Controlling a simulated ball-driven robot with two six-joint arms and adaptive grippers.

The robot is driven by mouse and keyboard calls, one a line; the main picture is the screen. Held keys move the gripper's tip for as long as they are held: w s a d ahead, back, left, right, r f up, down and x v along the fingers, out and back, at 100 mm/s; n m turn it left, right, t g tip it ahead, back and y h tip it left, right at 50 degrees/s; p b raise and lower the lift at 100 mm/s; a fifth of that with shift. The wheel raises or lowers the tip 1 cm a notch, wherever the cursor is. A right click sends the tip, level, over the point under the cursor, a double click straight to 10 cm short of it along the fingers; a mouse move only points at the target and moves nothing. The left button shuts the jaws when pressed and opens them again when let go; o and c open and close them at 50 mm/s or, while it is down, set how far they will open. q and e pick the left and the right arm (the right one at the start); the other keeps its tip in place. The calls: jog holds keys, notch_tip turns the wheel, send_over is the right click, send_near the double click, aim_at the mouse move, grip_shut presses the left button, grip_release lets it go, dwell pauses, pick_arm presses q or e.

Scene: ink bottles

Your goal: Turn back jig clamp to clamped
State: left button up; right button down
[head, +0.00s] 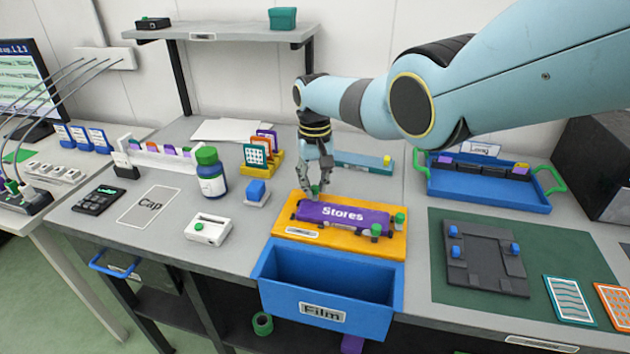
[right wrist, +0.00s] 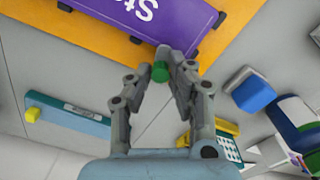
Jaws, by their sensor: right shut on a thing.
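The yellow-orange jig (head: 390,250) sits on the bench with a purple "Stores" piece (head: 343,217) lying in it. My right gripper (head: 315,190) reaches down at the jig's back edge, its fingers shut on the green knob of the back clamp (right wrist: 160,72). The fingertips (right wrist: 162,70) hide part of this clamp, so I cannot tell which way it is turned. Another green knob (head: 400,217) stands at the jig's right end, and a further one (head: 376,230) is at its front right. My left gripper is not in view.
An open blue "Film" drawer (head: 280,292) juts out in front of the jig. A blue block on a white base (head: 257,192) and a green-capped bottle (head: 211,172) stand to the left. A teal bar (head: 355,163) lies behind; a green mat (head: 445,305) lies right.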

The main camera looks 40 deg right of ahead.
aim_at(315, 187)
jog(key=shift+a+m, duration=0.1)
jog(key=shift+m, duration=1.4)
jog(key=c, duration=1.2)
grip_release()
jog(key=shift+r, duration=0.1)
notch_tip(315, 187, up, 12)
jog(key=shift+f, duration=0.2)
